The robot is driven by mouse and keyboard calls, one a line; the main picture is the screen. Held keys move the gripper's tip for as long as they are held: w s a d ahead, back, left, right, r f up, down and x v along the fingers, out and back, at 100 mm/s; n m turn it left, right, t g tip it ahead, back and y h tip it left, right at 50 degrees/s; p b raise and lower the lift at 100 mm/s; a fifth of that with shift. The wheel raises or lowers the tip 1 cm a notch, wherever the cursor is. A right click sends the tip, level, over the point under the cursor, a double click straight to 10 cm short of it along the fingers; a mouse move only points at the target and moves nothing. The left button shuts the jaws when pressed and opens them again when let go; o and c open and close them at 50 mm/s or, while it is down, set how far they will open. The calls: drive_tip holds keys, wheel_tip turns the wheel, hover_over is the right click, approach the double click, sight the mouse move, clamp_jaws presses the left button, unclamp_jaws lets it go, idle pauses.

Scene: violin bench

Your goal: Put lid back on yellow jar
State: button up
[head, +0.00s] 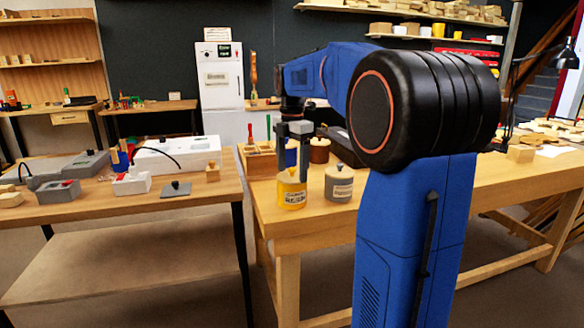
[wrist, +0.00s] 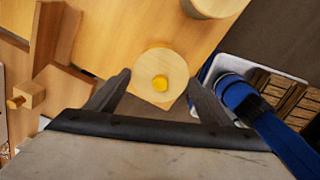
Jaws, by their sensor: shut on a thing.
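The yellow jar (head: 292,194) stands near the front left corner of the right-hand bench, with a label on its side. My gripper (head: 292,176) points down right over it, its fingers reaching to the jar's top. The lid hides most of the jar in that view. I cannot tell whether the lid touches the rim.
A grey jar (head: 339,184) with a dark knob stands close on the right. A brown pot (head: 319,151) and a wooden rack (head: 260,161) stand behind. The bench's front edge is near. The left table (head: 215,196) holds boxes and small parts, across a narrow gap.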

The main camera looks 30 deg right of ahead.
idle(0.4)
drive_tip(key=o, duration=1.1)
drive_tip(key=shift+o, duration=0.6)
drive_tip(key=shift+r, duration=3.5)
clamp_jaws()
